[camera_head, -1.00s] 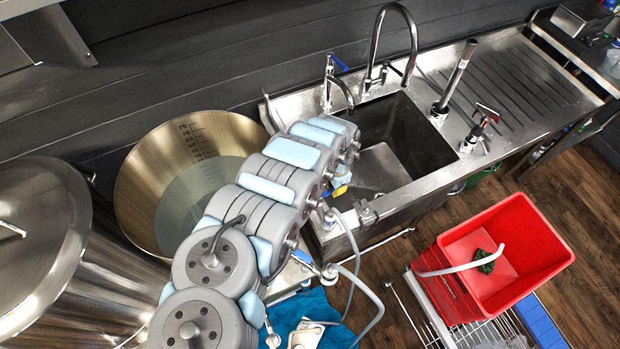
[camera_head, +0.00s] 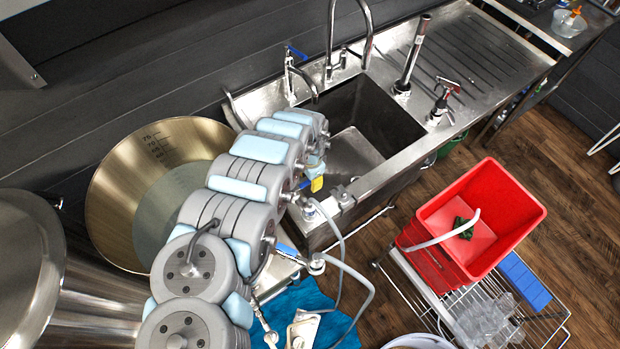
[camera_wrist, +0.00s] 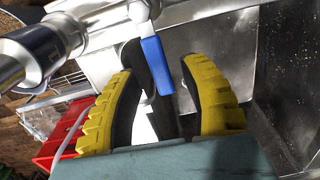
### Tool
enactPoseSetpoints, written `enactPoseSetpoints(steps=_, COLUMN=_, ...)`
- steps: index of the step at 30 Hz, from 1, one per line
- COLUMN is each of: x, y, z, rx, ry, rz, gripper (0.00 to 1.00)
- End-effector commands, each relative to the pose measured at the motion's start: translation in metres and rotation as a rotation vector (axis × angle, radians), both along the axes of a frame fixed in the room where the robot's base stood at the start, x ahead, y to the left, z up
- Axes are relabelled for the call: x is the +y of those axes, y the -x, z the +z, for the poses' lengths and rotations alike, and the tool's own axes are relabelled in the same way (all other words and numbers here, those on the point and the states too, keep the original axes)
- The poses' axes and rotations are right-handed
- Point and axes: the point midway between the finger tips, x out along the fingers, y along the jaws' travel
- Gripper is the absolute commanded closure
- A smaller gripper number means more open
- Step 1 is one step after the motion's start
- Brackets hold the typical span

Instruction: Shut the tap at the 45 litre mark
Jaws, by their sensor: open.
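A wide steel kettle (camera_head: 105,190) stands left of the sink, with a scale of dark marks on its inner wall. Clear liquid (camera_head: 165,210) lies in it below the upper marks; I cannot read the exact level. My gripper (camera_head: 318,178) is at the sink's front left edge. In the wrist view my gripper (camera_wrist: 165,85) is open, its yellow ribbed fingers on either side of a blue lever (camera_wrist: 156,66) with a dark part behind it. Contact cannot be told. The lever's joint to its tap is partly hidden.
A steel sink (camera_head: 395,165) has a tall faucet (camera_head: 331,35) and a smaller blue-levered tap (camera_head: 290,72). Hoses (camera_head: 355,270) hang in front. A red crate (camera_head: 430,215) stands on a wire trolley at right. A lidded steel vessel (camera_head: 25,260) is at left.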

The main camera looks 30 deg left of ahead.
Motion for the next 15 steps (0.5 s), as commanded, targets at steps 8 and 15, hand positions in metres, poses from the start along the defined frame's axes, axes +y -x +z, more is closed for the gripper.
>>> enactPoseSetpoints(steps=8, x=0.0, y=-0.001, z=0.009, rx=-0.002, ry=0.001, rz=0.0, gripper=0.55)
enactPoseSetpoints(steps=15, x=0.002, y=0.0, z=0.031, rx=0.001, ry=-0.003, rz=0.0, gripper=0.55)
